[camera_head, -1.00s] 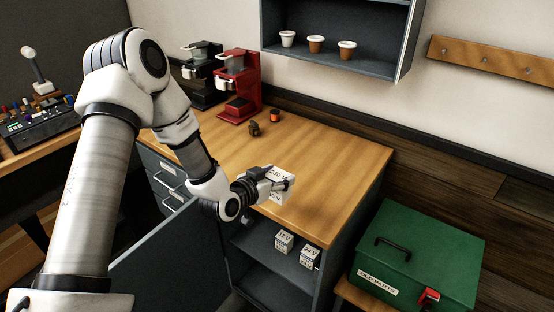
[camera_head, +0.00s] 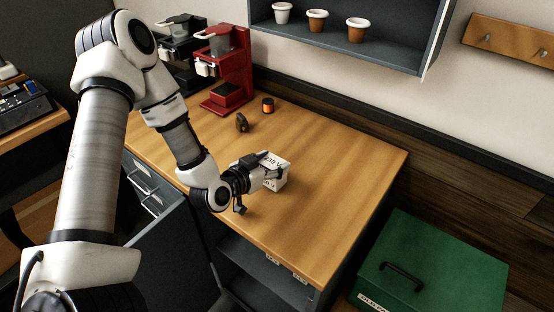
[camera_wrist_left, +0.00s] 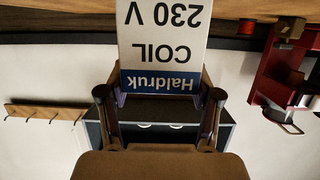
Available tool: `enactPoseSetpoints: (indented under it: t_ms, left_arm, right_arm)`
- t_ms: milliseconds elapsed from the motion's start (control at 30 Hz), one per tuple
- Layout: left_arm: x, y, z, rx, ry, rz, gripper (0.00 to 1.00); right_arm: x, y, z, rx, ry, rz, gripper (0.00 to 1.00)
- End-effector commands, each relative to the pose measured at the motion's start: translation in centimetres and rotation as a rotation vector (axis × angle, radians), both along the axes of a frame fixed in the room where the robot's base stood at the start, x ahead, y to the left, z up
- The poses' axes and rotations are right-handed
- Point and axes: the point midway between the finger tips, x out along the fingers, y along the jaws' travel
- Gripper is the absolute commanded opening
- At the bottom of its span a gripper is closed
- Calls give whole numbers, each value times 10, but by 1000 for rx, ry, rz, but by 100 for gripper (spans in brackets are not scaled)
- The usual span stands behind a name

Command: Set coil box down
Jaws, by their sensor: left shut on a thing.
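The coil box (camera_head: 276,181) is white with a "230 V" label. In the left wrist view the coil box (camera_wrist_left: 163,42) appears upside down, reading "Haldruk COIL 230 V" with a blue band. My left gripper (camera_head: 268,167) is shut on it, with a finger on each side, over the wooden worktop (camera_head: 330,165). In the head view the box is close to the worktop surface; I cannot tell whether its bottom touches. My right gripper is in neither view.
A red brewer (camera_head: 229,75) and a black brewer (camera_head: 180,48) stand at the back left. A small dark part (camera_head: 241,123) and an orange-black part (camera_head: 267,104) lie behind the gripper. The worktop right of the box is clear. A green box (camera_head: 440,260) stands lower right.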

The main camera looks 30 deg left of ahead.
Motion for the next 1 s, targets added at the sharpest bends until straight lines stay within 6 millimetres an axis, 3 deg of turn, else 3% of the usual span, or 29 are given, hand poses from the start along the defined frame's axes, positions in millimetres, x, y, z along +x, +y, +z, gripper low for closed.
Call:
enactPoseSetpoints:
  t_ms: [167,200,267,667,933,1000]
  left_arm:
    - [-1,0,-1,2,-1,-1,14]
    - [-1,0,-2,2,0,-1,71]
    - [-1,0,-2,2,0,-1,89]
    - [-5,1,0,0,-1,2,89]
    - [-50,5,16,-11,-3,6,89]
    - [-66,7,26,-9,1,6,89]
  right_arm:
    - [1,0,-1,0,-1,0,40]
    - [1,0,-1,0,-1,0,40]
    - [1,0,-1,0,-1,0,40]
    - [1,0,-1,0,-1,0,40]
    - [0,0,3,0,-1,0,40]
    - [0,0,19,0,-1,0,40]
